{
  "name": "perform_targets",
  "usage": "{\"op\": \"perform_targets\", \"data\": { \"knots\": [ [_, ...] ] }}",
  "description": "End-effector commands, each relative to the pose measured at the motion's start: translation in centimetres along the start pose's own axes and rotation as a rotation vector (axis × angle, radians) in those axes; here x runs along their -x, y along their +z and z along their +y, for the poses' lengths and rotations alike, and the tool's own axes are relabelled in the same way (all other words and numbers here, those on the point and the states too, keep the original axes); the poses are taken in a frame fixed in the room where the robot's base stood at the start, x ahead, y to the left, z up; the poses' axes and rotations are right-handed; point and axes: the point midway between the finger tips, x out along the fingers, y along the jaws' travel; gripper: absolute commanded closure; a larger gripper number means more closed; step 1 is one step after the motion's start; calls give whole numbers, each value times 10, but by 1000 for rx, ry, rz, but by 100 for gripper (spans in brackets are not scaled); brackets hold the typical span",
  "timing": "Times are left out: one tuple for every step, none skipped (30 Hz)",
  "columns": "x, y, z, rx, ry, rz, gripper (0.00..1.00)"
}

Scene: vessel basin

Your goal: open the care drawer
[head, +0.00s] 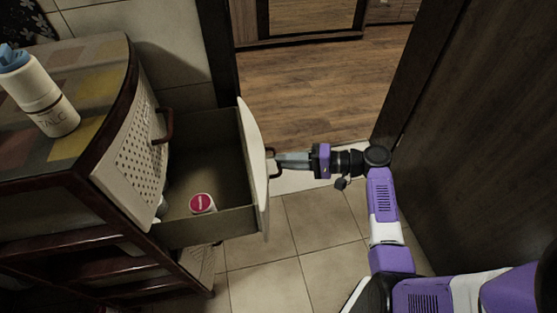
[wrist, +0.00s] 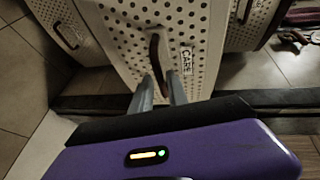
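The care drawer (head: 210,224) is pulled well out of the cabinet, with its inside showing in the head view. Its white perforated front (wrist: 120,45) carries a CARE label (wrist: 186,61) in the wrist view. The dark curved handle (wrist: 154,52) stands upright on that front. My gripper (head: 279,160) is at the handle, outside the drawer front. In the wrist view its two grey fingers (wrist: 160,82) lie close on either side of the handle, with a narrow gap between them, and look shut on it. The exact contact is partly hidden.
A container with a pink lid (head: 203,203) lies in the drawer. A talc bottle (head: 40,92) stands on the cabinet top (head: 95,65). Another drawer front with a handle (head: 130,150) is beside it. A dark door (head: 480,140) is at right; tiled floor (head: 300,250) is clear.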

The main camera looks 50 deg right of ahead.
Motion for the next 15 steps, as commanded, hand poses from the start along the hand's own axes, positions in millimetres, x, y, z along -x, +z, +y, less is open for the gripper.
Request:
{"op": "perform_targets", "data": {
  "knots": [
    [10, -1, -1, 0, 0, 5, 80],
    [15, -1, -1, 0, 0, 3, 80],
    [22, -1, -1, 0, 0, 4, 80],
    [27, -1, -1, 0, 1, 4, 80],
    [31, -1, -1, 0, 1, 4, 80],
    [36, -1, -1, 0, 1, 3, 80],
    [40, 0, 0, 0, 1, 2, 80],
    [44, -1, 0, 0, 1, 3, 80],
    [47, 0, 0, 0, 1, 3, 80],
    [50, 0, 0, 0, 1, 2, 80],
    [52, 0, 0, 0, 1, 2, 80],
    [53, 0, 0, 0, 1, 2, 80],
    [54, 0, 0, 0, 1, 2, 80],
    [55, 0, 0, 0, 1, 1, 80],
    [55, 0, 1, 0, 1, 1, 80]
  ]
}}
